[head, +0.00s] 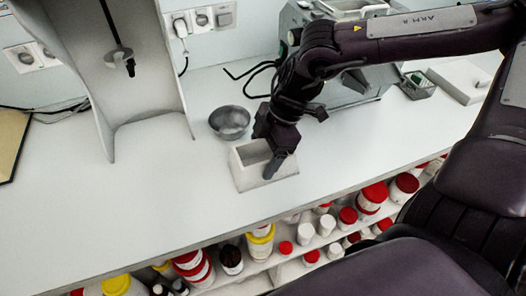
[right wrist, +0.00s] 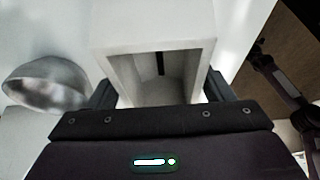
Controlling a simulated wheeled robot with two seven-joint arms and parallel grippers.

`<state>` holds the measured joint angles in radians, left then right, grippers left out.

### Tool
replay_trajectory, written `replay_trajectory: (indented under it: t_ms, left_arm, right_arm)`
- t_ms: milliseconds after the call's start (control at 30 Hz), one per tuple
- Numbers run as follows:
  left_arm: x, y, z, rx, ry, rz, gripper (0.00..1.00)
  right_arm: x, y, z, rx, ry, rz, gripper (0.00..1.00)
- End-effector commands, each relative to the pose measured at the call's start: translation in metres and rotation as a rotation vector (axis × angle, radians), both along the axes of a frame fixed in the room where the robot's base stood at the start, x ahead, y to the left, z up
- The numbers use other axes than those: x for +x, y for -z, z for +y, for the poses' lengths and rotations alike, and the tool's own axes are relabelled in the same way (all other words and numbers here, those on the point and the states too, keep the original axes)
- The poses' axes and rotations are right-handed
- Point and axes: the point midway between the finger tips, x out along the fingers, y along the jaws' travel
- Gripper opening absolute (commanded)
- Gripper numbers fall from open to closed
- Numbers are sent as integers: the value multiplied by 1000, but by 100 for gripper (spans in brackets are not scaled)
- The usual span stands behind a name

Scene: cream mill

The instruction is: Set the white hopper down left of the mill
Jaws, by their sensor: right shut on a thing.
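The white hopper (head: 246,180) is a small open box at the middle of the bench, left of and in front of the mill (head: 358,88). My right gripper (head: 271,152) reaches down over it and is shut on it. In the right wrist view the hopper (right wrist: 150,32) sits between the two fingers (right wrist: 160,92), its open inside with a dark slot facing the camera. Whether its base touches the bench or hangs just above cannot be told. My arm hides part of the mill. My left gripper is not in view.
A grey metal bowl (head: 229,122) stands close behind and left of the hopper; it also shows in the right wrist view (right wrist: 48,84). A tall white stand (head: 120,70) is at the left. The bench (head: 130,210) is clear at front left. Jars fill the shelf below its front edge.

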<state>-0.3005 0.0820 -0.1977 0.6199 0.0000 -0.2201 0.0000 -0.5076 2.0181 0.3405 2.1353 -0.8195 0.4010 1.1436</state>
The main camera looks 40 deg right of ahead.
Motion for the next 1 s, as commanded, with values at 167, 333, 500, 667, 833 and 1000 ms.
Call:
replay_trajectory:
  t_ms: [167, 333, 500, 667, 833, 1000]
  left_arm:
    - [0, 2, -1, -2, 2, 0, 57]
    - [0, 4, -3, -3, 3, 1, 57]
    - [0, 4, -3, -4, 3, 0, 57]
    - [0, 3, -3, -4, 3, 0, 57]
    - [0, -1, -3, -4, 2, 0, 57]
    - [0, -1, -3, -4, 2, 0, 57]
  right_arm:
    - [0, 1, 0, 0, -1, -1, 47]
    - [0, 2, 0, 0, 0, 0, 83]
    - [0, 2, 0, 0, 0, 0, 96]
    - [0, 2, 0, 0, 0, 0, 96]
    - [0, -4, -1, 1, 0, -1, 96]
    - [-1, -26, -9, 2, 1, -6, 96]
